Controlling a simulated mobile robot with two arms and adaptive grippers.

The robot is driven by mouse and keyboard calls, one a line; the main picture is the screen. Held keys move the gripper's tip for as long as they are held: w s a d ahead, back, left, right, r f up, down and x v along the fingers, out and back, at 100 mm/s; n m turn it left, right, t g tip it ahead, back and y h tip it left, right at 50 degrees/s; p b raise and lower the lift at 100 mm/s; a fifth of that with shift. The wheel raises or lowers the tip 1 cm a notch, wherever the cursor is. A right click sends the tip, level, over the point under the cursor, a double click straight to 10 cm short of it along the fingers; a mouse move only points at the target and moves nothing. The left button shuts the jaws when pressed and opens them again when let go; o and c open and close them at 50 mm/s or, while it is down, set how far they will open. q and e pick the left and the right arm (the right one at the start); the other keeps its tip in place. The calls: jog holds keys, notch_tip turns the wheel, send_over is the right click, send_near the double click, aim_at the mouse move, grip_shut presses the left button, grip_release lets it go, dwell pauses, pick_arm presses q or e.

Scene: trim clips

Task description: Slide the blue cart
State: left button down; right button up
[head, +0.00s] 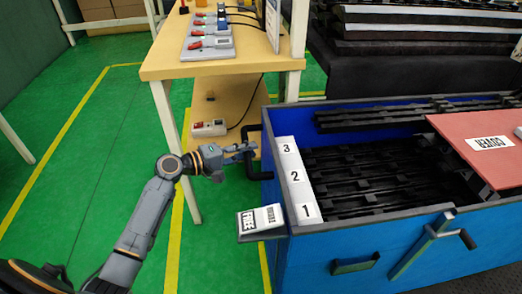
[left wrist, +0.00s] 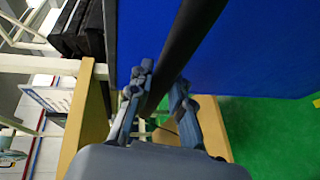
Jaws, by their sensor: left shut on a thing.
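The blue cart (head: 312,258) stands at the right in the head view, a deep open box filled with black slatted parts. A black bar handle (head: 256,172) sticks out from its left end. My left gripper (head: 246,149) is at this handle, shut on it. In the left wrist view the dark bar (left wrist: 190,38) runs between the two fingers, with the cart's blue wall (left wrist: 260,50) beside it. The exact finger contact is partly hidden. My right gripper is not in view.
A wooden workbench (head: 170,60) with small devices stands close behind my left gripper, with a lower shelf (head: 215,105). A red COVER panel (head: 460,135) lies on the cart. Green floor (head: 80,150) is clear at left.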

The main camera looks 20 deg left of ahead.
pick_arm(q)
jog(key=shift+s+a, duration=0.2)
jog(key=shift+a, duration=0.2)
jog(key=c, duration=1.2)
grip_release()
jog(key=v, duration=1.2)
